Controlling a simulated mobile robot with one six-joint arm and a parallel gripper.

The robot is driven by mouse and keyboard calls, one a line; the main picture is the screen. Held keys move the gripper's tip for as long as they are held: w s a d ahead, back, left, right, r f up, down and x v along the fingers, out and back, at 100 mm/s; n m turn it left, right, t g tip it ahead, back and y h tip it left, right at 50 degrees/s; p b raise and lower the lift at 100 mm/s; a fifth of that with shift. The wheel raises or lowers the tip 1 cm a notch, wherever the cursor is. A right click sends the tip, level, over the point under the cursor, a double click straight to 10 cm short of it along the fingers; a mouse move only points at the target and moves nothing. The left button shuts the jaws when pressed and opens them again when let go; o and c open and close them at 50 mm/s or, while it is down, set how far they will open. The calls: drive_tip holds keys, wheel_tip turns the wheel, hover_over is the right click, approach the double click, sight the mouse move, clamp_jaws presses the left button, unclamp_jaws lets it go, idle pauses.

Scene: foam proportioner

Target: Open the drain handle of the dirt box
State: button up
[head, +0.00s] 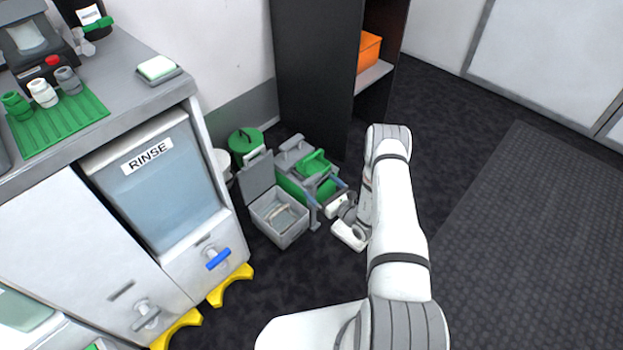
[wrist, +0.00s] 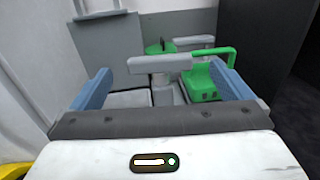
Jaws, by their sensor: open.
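A grey T-shaped handle (wrist: 170,63) stands between my fingertips in the wrist view, a little beyond them, with a clear gap on both sides. In the head view a grey upright piece (head: 314,214) shows at the front of the green-and-grey unit (head: 290,180); it may be this handle. I cannot tell for sure which container is the dirt box. My gripper (wrist: 160,67) is open and empty, with its blue fingers on either side of the picture. In the head view it is low, at the right end of the green-and-grey unit.
A grey box (head: 272,232) with its lid raised stands left of the unit. A green handle (wrist: 232,52) rises close to my right finger. A dark cabinet (head: 315,75) stands behind. The counter with the RINSE basin (head: 160,195) is at left; floor at right is free.

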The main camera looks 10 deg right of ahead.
sight(313, 180)
drive_tip(key=b+x, duration=0.1)
drive_tip(key=x, duration=0.5)
drive_tip(key=shift+c, duration=0.3)
